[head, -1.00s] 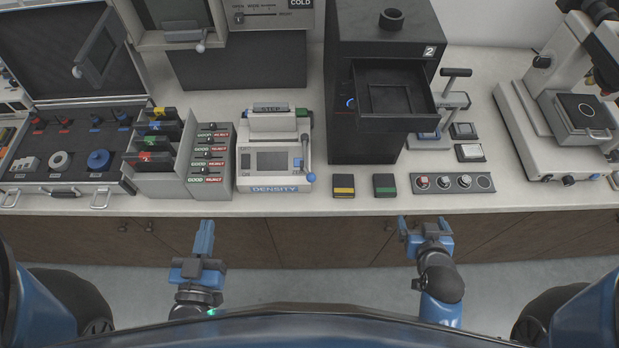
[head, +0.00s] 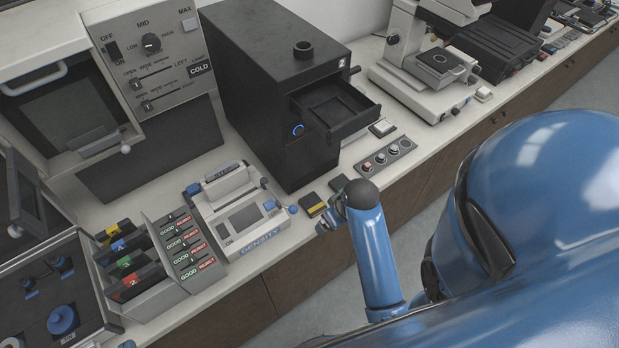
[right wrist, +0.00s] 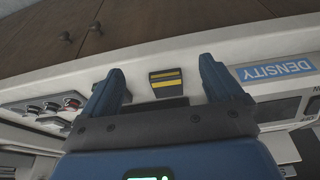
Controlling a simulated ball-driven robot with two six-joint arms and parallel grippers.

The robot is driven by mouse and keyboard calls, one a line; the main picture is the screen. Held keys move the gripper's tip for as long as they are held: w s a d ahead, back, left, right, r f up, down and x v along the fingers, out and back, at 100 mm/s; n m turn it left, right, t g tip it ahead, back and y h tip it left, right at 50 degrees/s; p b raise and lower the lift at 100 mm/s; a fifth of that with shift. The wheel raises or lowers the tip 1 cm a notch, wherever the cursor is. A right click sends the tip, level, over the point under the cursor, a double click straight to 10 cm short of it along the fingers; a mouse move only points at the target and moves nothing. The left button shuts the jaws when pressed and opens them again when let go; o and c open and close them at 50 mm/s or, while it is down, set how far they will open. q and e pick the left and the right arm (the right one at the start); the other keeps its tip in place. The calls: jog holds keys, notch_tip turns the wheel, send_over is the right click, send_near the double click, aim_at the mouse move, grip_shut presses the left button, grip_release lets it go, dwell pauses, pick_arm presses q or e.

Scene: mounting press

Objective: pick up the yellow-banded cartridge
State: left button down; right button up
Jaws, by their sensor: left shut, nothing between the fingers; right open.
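The yellow-banded cartridge (head: 312,204) is a small black block lying near the counter's front edge, right of the density device. In the right wrist view the cartridge (right wrist: 166,83) shows its yellow bands beyond and between the fingers, apart from them. My right gripper (head: 328,219) is beside the cartridge at the counter edge in the head view, partly hidden by its own arm. In the right wrist view the gripper (right wrist: 160,66) is open and empty. My left gripper is not in view.
The density device (head: 242,215) stands just left of the cartridge.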

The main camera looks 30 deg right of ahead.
jog(key=p, duration=0.2)
send_over(312, 203)
jog(key=s, duration=0.3)
jog(key=shift+w+d, duration=0.1)
jog(key=shift+w, duration=0.5)
jog(key=shift+x, duration=2.45)
jog(key=shift+s, duration=0.1)
jog(key=c, duration=1.2)
jog(key=shift+r+p, duration=0.1)
jog(key=shift+p, duration=0.3)
